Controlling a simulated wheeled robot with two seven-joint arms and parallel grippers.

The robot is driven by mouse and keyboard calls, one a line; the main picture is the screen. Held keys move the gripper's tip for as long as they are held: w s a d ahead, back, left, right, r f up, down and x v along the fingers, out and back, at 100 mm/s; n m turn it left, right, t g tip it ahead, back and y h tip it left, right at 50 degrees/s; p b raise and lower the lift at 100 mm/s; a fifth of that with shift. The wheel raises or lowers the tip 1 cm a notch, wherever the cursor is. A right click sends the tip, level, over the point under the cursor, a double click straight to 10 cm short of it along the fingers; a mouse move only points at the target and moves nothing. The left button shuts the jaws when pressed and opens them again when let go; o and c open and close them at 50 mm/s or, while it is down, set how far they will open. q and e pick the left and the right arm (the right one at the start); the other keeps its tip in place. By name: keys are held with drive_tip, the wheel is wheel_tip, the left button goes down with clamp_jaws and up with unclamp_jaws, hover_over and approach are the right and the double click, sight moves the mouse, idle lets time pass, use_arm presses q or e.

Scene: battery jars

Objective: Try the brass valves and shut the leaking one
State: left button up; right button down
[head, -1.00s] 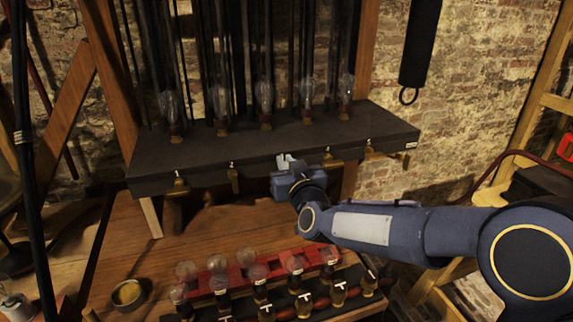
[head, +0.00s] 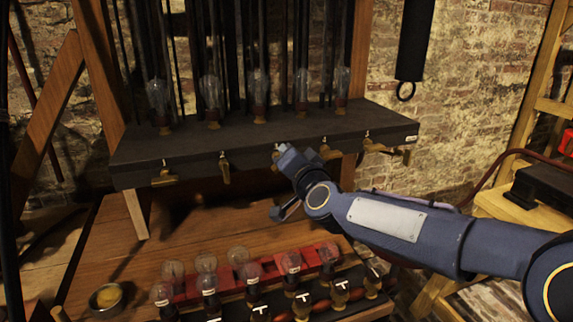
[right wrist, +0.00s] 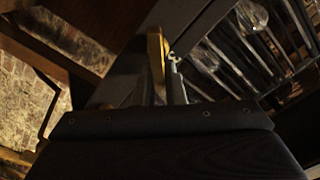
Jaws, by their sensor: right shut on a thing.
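Brass valves line the front edge of a dark shelf (head: 255,145). The leftmost valve (head: 165,177) has its handle lying sideways, and the second valve (head: 224,168) hangs down. My right gripper (head: 281,150) is at the middle valve, which it mostly hides in the head view. In the right wrist view the fingers (right wrist: 160,92) are shut on that brass valve (right wrist: 156,52), whose handle sticks out beyond them. Two more valves show to the right, the fourth valve (head: 326,150) and the fifth valve (head: 371,146). I cannot make out a leak. My left gripper is out of view.
Several glass bulbs (head: 210,90) stand on the shelf among dark rods. Below, a wooden bench (head: 150,255) carries a red rack (head: 262,270) with several glass-topped jars and a small bowl (head: 106,297). A black cylinder (head: 415,40) hangs at the upper right.

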drive_tip(key=shift+w+d+f+m+b, duration=0.1)
drive_tip(key=shift+f+m+b, duration=0.2)
drive_tip(key=shift+m+b, duration=0.85)
drive_tip(key=shift+s+d+f+m+b, duration=0.25)
drive_tip(key=shift+m+b, duration=0.35)
drive_tip(key=shift+m, duration=1.1)
drive_tip(key=shift+w+f+m+b, duration=0.3)
drive_tip(key=shift+m+b, duration=0.55)
drive_tip(key=shift+m, duration=0.6)
drive_tip(key=shift+f, duration=0.1)
drive_tip(key=c, duration=1.5)
unclamp_jaws()
drive_tip(key=v, duration=0.8)
drive_tip(key=shift+b, duration=0.3)
